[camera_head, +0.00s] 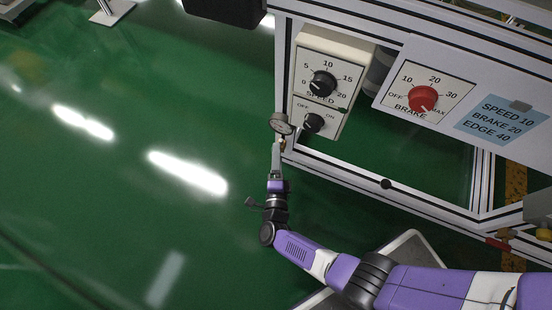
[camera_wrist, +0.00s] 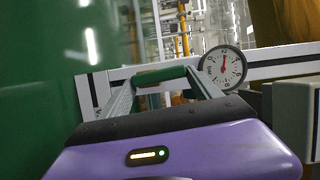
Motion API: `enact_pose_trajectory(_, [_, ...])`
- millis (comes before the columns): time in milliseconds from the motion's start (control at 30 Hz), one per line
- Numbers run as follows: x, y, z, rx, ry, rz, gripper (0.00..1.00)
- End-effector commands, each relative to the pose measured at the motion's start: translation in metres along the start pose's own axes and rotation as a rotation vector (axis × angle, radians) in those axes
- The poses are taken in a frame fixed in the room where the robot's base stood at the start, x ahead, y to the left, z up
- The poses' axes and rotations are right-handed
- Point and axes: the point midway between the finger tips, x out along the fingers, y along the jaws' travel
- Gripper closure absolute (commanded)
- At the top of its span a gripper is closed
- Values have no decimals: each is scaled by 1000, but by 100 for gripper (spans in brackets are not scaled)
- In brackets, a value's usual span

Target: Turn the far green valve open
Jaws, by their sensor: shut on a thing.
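The green valve handle (camera_wrist: 160,75) shows in the wrist view as a short green bar lying roughly level between my two fingertips. My gripper (camera_wrist: 160,82) is shut on it, one finger at each end of the bar. There the handle is hidden or too small to make out, and the valve's body cannot be told apart in either view.
A speed control box (camera_head: 331,70) and a brake panel with a red knob (camera_head: 422,99) stand right. Green floor (camera_head: 120,190) is open at left.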

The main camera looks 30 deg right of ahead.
Motion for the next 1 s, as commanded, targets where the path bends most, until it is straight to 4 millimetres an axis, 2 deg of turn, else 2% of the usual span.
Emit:
enact_pose_trajectory(300, [-1,3,-2,75,-1,-30,68])
enact_pose_trajectory(733, [-1,2,-3,85,1,-32,68])
enact_pose_trajectory(767, [-1,2,-3,85,1,-32,25])
enact_pose_trajectory(800, [-1,2,-3,85,1,-32,17])
enact_pose_trajectory(867, [-1,2,-3,84,1,-33,6])
enact_pose_trajectory(1000, [-1,2,-2,84,1,-33,5])
